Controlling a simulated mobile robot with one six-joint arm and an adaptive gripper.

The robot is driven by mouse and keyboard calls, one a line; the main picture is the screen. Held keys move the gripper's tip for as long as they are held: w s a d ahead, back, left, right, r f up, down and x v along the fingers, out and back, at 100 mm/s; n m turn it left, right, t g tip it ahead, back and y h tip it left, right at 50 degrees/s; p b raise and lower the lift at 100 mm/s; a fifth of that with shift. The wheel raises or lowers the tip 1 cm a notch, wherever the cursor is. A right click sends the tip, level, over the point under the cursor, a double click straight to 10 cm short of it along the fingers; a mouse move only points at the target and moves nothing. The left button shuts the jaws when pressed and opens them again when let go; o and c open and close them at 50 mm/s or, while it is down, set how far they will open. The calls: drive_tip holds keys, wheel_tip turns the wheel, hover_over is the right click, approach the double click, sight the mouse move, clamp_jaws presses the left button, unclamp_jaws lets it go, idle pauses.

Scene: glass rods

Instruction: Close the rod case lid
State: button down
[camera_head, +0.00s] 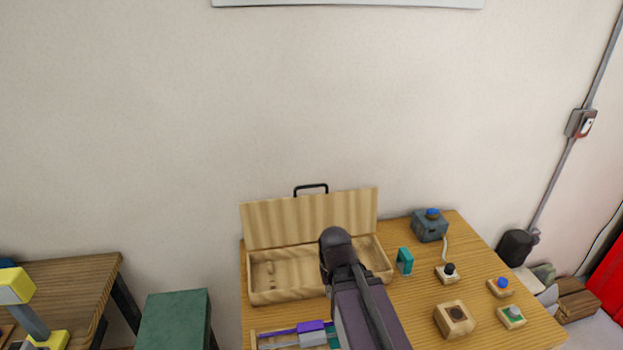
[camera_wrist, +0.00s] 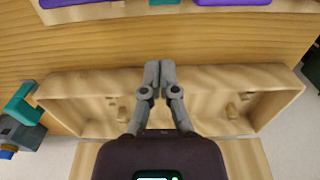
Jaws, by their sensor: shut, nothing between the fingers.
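The wooden rod case (camera_head: 288,296) stands on the table with its lid (camera_head: 310,218) raised upright at the back, a black handle (camera_head: 311,187) on its top edge. The case looks empty in the parts that show, with small wooden supports inside. My arm hides part of its right half. In the wrist view, my gripper (camera_wrist: 160,66) is shut and empty above the case (camera_wrist: 85,84), its fingertips over the front wall. The lid (camera_wrist: 245,158) shows partly at the bottom. My fingers are hidden in the head view.
To the right are a teal piece (camera_head: 404,261), a blue-grey box (camera_head: 429,226), a wooden block with a hole (camera_head: 454,319) and small button boxes (camera_head: 501,287). The wall is close behind the lid.

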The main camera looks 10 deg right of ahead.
drive_tip(key=w+r+t+p, duration=0.4)
drive_tip(key=w+r+p, duration=2.1)
drive_tip(key=w+r, duration=0.2)
drive_tip(key=shift+w+r+p, duration=0.25)
drive_tip(key=shift+w+p, duration=0.1)
drive_tip(key=shift+w, duration=0.55)
drive_tip(key=shift+f, duration=0.2)
drive_tip(key=b+x, duration=1)
drive_tip(key=shift+s+r, duration=0.15)
drive_tip(key=shift+s, duration=1.7)
drive_tip(key=shift+s, duration=0.2)
drive_tip(key=shift+s+t, duration=0.35)
drive_tip(key=shift+t, duration=0.05)
drive_tip(key=shift+s, duration=0.15)
